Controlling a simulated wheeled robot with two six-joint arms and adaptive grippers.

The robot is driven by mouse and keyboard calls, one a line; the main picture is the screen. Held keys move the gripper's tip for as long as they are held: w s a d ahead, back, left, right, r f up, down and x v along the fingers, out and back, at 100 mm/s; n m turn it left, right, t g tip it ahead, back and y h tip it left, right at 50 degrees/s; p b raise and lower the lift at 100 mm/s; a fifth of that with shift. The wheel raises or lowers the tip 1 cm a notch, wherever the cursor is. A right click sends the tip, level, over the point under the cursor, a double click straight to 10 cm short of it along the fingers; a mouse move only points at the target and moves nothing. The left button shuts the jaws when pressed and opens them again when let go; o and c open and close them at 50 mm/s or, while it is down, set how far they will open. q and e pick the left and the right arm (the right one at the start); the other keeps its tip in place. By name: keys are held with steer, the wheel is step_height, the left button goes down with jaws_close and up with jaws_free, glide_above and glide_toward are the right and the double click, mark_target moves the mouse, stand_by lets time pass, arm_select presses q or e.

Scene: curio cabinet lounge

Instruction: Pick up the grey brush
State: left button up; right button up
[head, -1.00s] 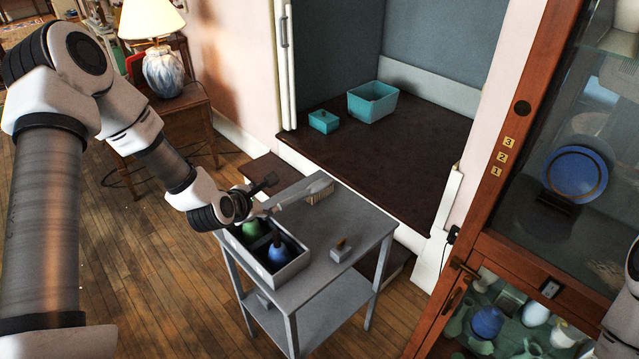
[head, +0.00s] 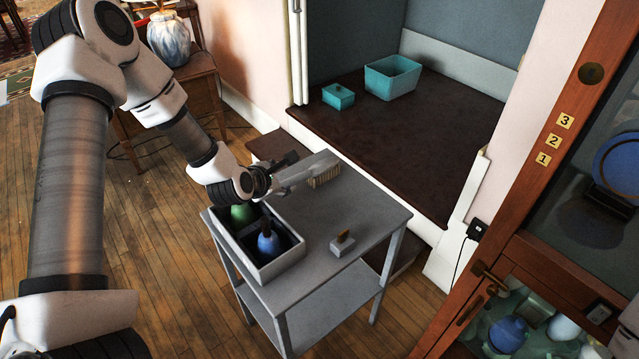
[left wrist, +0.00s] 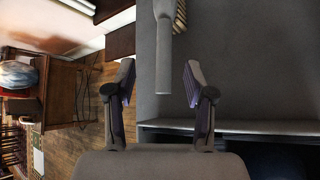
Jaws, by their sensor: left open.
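The grey brush (head: 322,172) lies on the top of the grey cart (head: 372,206), its pale bristles at the right end and its handle toward my left gripper. My left gripper (head: 280,172) is open at the handle end. In the left wrist view the brush handle (left wrist: 163,65) appears between the spread fingertips of the left gripper (left wrist: 158,72), closer to the right one. I cannot tell how far the fingers are above it, and part of the handle is hidden in the head view. My right gripper is out of view.
A grey caddy (head: 278,267) holding a green bottle (head: 242,214) and a blue bottle (head: 268,242) stands close to the left gripper. A small block brush (head: 342,241) sits on the cart's front. A wooden cabinet (head: 565,85) stands at right. The cart's right side is clear.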

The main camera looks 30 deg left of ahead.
mark_target(293, 180)
arm_select(q)
steer(key=f, duration=0.1)
steer(key=f+b, duration=0.1)
steer(key=shift+w+f, duration=0.25)
steer(key=shift+f, duration=0.1)
steer(key=x, duration=0.7)
steer(key=shift+w+a+r, duration=0.15)
steer(key=shift+w, duration=0.1)
steer(key=shift+r, duration=0.1)
jaws_close()
